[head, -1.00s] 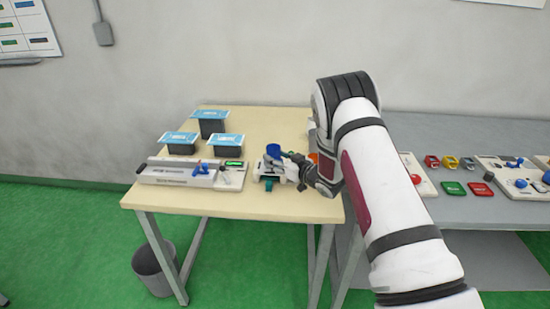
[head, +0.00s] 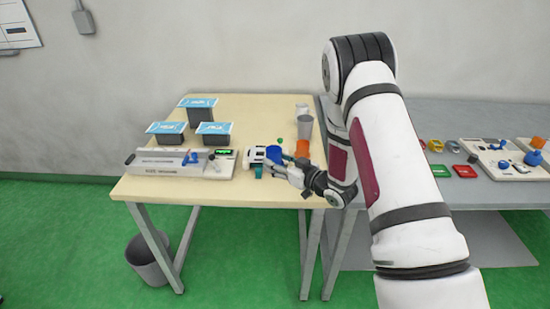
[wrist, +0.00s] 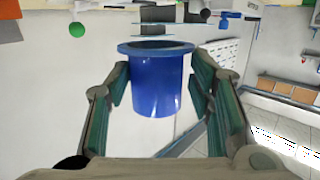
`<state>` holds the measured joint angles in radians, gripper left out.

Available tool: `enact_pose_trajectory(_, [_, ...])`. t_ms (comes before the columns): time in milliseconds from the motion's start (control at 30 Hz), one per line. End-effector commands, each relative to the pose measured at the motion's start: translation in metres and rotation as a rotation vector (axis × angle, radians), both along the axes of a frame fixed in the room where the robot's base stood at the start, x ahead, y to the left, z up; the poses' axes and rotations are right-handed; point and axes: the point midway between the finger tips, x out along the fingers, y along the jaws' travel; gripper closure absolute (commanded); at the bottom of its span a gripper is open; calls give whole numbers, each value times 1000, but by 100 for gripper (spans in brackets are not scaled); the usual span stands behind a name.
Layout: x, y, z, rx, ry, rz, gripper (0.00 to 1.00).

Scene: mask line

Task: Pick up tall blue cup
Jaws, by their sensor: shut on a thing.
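The tall blue cup (wrist: 157,82) is between the two fingers of my gripper (wrist: 160,98) in the wrist view, its wide rim at the top of the picture. My gripper is shut on it. In the head view the blue cup (head: 273,154) shows small near the right front of the beige table (head: 240,115), with my gripper (head: 277,163) coming in from the right and partly hiding it. How far the cup is above the table is hard to tell.
A white device (head: 256,154) sits just left of the cup, with a teal piece (head: 258,171) in front. An orange cup (head: 302,148), a grey cup (head: 305,128) and a green ball (head: 280,140) are close by. Black boxes (head: 172,138) stand at left.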

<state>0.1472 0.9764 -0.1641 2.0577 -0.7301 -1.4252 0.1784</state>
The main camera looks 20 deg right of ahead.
Motion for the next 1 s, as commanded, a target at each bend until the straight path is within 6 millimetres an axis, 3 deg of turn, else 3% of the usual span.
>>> enact_pose_trajectory(400, [-18, -2, 2, 0, -1, -1, 81])
enact_pose_trajectory(1000, [-20, -2, 2, 0, 0, -1, 81])
